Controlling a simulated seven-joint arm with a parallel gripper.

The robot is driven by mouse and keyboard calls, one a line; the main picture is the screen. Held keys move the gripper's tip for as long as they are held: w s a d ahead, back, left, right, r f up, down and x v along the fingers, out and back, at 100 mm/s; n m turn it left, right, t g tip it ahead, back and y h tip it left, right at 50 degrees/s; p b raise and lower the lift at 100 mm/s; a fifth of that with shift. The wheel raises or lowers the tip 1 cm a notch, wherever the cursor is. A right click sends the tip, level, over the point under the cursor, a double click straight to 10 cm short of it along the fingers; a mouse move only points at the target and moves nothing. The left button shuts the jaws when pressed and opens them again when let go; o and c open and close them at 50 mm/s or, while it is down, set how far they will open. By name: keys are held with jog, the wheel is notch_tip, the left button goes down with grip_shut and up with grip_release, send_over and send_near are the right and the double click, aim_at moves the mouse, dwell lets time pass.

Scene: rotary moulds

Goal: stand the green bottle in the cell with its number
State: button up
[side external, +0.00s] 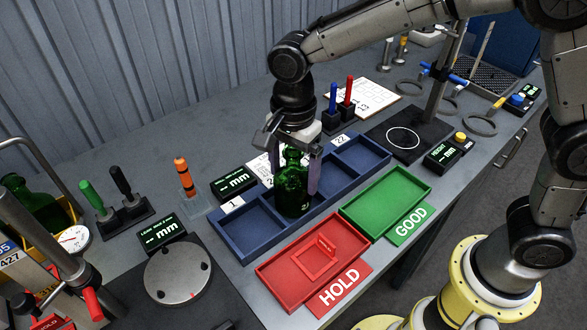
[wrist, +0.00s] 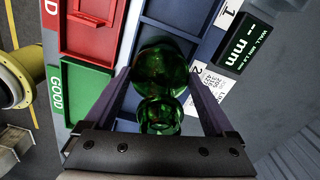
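The green bottle (side external: 291,192) is upright at the second cell from the left of the blue tray (side external: 230,245). Its base is in or just above that cell; I cannot tell if it touches the floor. In the wrist view the bottle (wrist: 163,68) shows from above, neck toward the camera. My gripper (side external: 298,172) points down, one finger on each side of the bottle. The fingertips are at its sides, but whether they press on it is unclear. Labels "1" (wrist: 228,18) and "2" (wrist: 195,71) mark cells along the tray's back edge. No number shows on the bottle.
A red HOLD tray (side external: 275,277) and a green GOOD tray (side external: 385,205) lie in front of the blue tray. The HOLD tray has a red square frame in it. Displays, pen-like tools and a round turntable (side external: 178,273) stand around. Other blue cells look empty.

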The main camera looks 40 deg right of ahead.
jog(key=shift+o, duration=0.7)
jog(key=shift+r, duration=0.1)
notch_tip(320, 180, up, 12)
jog(key=shift+f, duration=0.1)
jog(key=shift+d+r, duration=0.15)
jog(key=shift+r, duration=0.1)
jog(key=s+d+f+n+t, duration=0.3)
jog(key=s+d+n+t, duration=0.2)
jog(key=s+d+n, duration=1)
jog(key=s+d, duration=0.4)
jog(key=shift+s+d+f+t, duration=0.2)
jog(key=shift+s+d+t, duration=0.1)
